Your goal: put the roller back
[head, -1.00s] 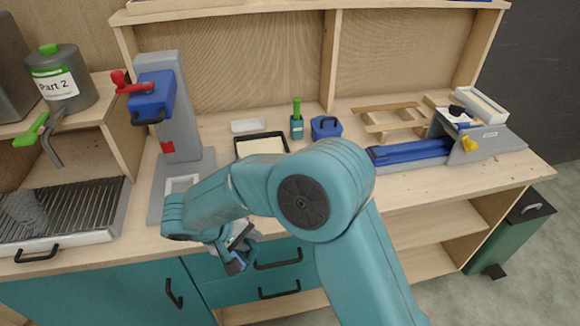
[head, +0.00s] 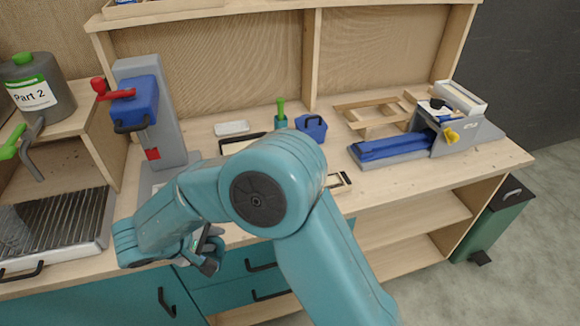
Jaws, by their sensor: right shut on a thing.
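My right gripper (head: 207,256) hangs low at the front edge of the bench, left of the middle, partly behind my own forearm. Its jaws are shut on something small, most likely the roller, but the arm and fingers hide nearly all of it. A black-rimmed tray (head: 342,182) lies on the bench, mostly covered by my arm. A teal holder (head: 281,123) with a green-handled tool stands behind it. My left gripper is not in view.
A grey press with a blue head (head: 136,103) stands at left, beside a ribbed grill (head: 62,228). A blue box (head: 311,128), white dish (head: 232,128), wooden frame (head: 372,117) and blue-grey slide machine (head: 395,150) stand at the back and right. Bare bench lies around the tray's right end.

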